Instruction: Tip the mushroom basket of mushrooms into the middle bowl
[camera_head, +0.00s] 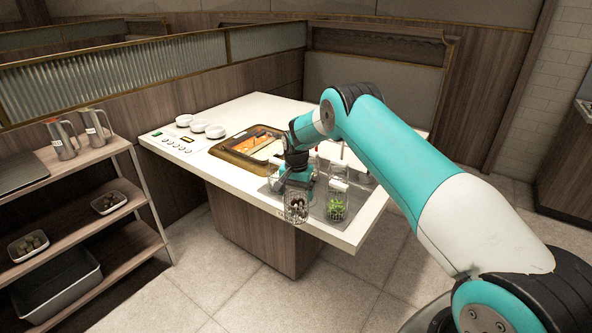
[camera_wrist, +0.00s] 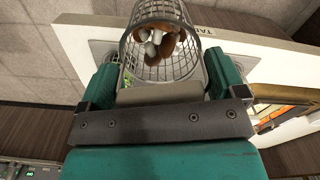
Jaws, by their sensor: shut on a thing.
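My gripper (camera_head: 297,180) is at the near edge of the white table and is shut on the mushroom basket. The mushroom basket (camera_head: 296,214) is a wire mesh basket with brown and pale mushrooms inside, hanging just below the gripper. In the wrist view the basket (camera_wrist: 185,68) is just beyond my gripper (camera_wrist: 165,88), with the mushrooms (camera_wrist: 160,40) showing in it. The grip on the basket is partly hidden. The middle bowl (camera_head: 200,126) is white and stands in a row of three on the table's far left, well away from the basket.
A wire basket with green leaves (camera_head: 337,208) stands right of the mushroom basket. A framed pot with coloured sections (camera_head: 220,150) is set in the table (camera_head: 240,108) between the bowls and my gripper. A shelf (camera_head: 75,160) with metal jugs (camera_head: 62,138) stands at left.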

